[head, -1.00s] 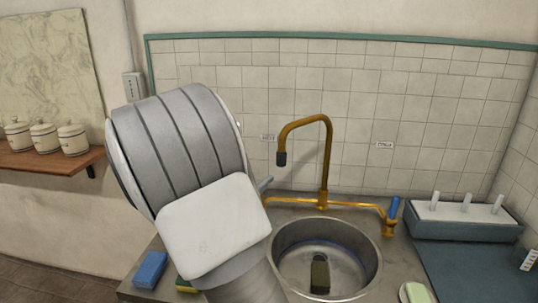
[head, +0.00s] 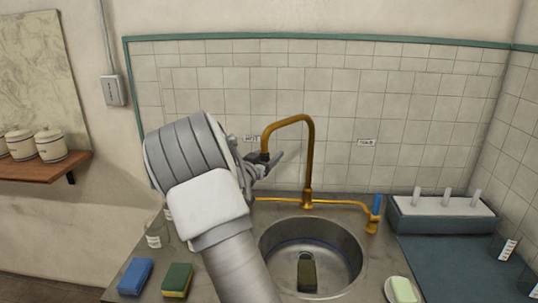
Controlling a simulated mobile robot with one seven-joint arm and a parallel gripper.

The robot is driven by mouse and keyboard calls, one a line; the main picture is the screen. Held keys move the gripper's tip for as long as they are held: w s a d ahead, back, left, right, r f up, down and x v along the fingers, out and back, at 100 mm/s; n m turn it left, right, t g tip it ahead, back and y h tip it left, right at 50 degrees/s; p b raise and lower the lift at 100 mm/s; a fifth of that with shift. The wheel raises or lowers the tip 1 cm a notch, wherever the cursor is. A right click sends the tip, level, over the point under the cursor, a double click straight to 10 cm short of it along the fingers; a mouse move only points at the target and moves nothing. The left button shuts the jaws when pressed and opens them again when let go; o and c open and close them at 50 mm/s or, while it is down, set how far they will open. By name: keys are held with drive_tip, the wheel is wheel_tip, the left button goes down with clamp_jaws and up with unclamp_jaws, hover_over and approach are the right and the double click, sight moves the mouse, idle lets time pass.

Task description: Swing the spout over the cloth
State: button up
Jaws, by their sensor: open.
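The brass spout (head: 309,150) rises behind the sink, arches to the left and ends in a dark downturned tip. My gripper (head: 268,163) is open at that tip, with one finger showing to the right of it. The rest of the gripper is partly hidden behind my wrist, and I cannot tell whether it touches the spout. No other cloth is clearly visible.
The round steel sink (head: 345,290) is set in the counter. A blue sponge (head: 135,277) and a green-yellow sponge (head: 177,281) lie at front left, near a clear jar (head: 155,236). A blue-handled tap (head: 375,212) and a teal rack (head: 440,217) stand right. Soap (head: 403,290) lies front right.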

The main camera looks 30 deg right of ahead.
drive_tip(key=shift+w+d, duration=0.1)
drive_tip(key=shift+d, duration=0.1)
clamp_jaws()
idle(0.3)
idle(1.1)
